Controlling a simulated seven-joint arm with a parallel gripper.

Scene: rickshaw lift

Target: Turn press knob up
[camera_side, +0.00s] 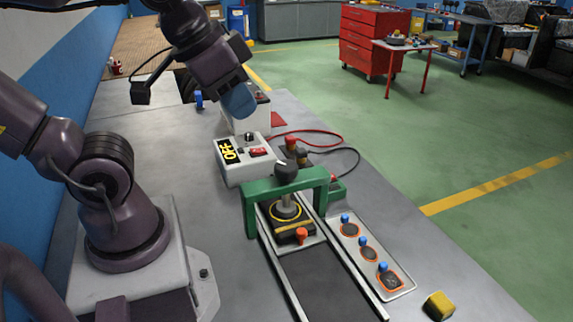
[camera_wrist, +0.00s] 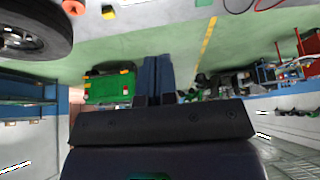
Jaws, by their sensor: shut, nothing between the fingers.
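The press is a green arch-shaped frame (camera_side: 260,191) standing over a rail track on the bench in the side view. The black press knob (camera_side: 287,170) sits on top of its crossbar, with a small white mark on it. Below the arch are a grey press shaft and a black block with a yellow ring (camera_side: 285,211). My gripper (camera_side: 240,104) is shut and empty, with blue fingers, in the air behind and left of the press, above the white control box. Its shut fingers show in the wrist view (camera_wrist: 158,76). The knob cannot be made out in the wrist view.
The white control box (camera_side: 233,174) carries a yellow "OFF" display and a red switch. Red and black cables run to terminals beside it. A tray (camera_side: 396,289) with several blue-topped pegs lies right of the track. A yellow block (camera_side: 438,306) sits near the bench edge.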

